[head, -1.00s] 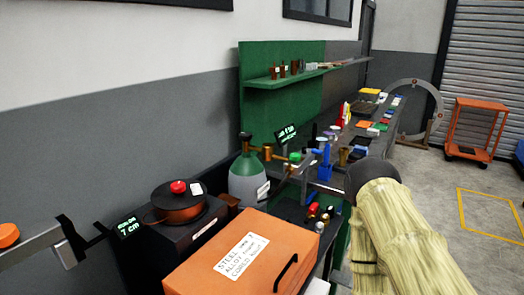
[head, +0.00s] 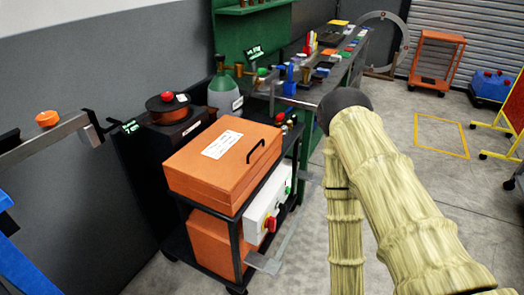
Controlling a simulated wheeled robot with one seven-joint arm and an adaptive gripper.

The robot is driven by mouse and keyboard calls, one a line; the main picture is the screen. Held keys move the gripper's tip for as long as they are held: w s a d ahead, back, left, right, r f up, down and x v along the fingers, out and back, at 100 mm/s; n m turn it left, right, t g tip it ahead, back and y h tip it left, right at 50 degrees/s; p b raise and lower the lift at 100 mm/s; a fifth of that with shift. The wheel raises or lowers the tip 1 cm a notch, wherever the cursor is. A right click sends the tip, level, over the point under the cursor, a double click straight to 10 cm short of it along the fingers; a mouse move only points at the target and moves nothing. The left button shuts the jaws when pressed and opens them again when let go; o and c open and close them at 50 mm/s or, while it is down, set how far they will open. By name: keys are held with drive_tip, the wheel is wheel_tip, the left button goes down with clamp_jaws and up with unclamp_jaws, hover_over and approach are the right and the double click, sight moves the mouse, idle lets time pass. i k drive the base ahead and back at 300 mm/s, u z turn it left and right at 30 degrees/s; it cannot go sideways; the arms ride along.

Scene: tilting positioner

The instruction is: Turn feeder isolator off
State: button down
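A white control box (head: 262,212) is on the side of a dark-framed cart, below an orange lidded case. On its face is a red rotary handle on a yellow plate (head: 270,224), which looks like an isolator switch; its exact position is too small to read. A green button or lamp (head: 288,187) is farther along the same face. No label naming the feeder isolator can be read. My arm, in a pale yellow sleeve, rises from the lower right to a dark joint and folds down again. My gripper is not in view.
The orange case (head: 222,152) tops the cart, with an orange box (head: 212,245) below. A grey plate (head: 265,262) juts out at the cart's lower front. A green-topped cylinder (head: 223,92) and crowded bench stand behind. Floor right of the cart is open around my arm.

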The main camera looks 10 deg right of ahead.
sight(270, 222)
drive_tip(key=z, duration=1.35)
drive_tip(key=i, duration=1.6)
drive_tip(key=u, duration=0.4)
drive_tip(key=i, duration=0.9)
drive_tip(key=u, duration=1.4)
drive_tip(key=i, duration=0.45)
drive_tip(key=u, duration=0.4)
